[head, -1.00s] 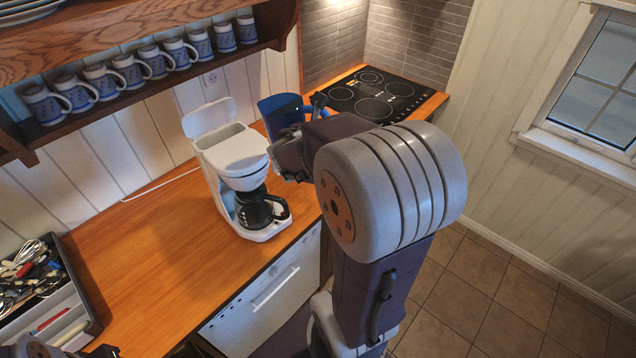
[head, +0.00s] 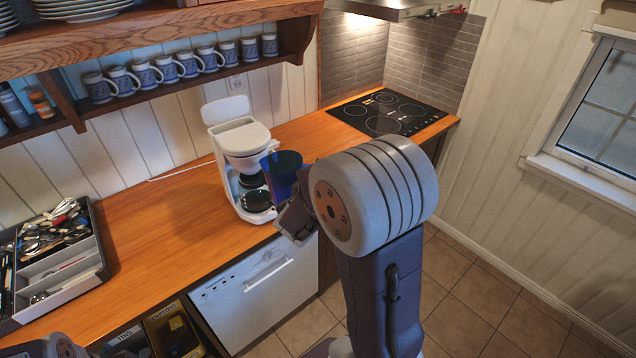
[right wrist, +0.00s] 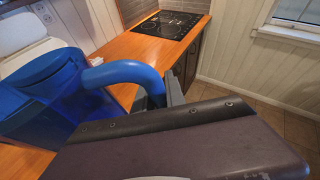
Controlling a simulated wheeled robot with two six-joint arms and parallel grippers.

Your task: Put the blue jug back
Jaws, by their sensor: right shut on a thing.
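The blue jug (head: 281,174) is held in the air in front of the white coffee maker (head: 240,138), near the counter's front edge. It hides part of the coffee maker. My right gripper (head: 300,203) is shut on the jug's handle, partly hidden by my arm. In the right wrist view the jug (right wrist: 45,95) fills the left side, and its curved handle runs to the gripper (right wrist: 172,92). My left gripper is out of view; only part of my left arm shows at the bottom left.
A utensil tray (head: 98,262) is on the wooden counter (head: 165,235) at left. Several mugs (head: 163,70) line the shelf above. A black hob (head: 390,112) is at the back right. The counter between tray and coffee maker is clear. A dishwasher (head: 262,285) is below.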

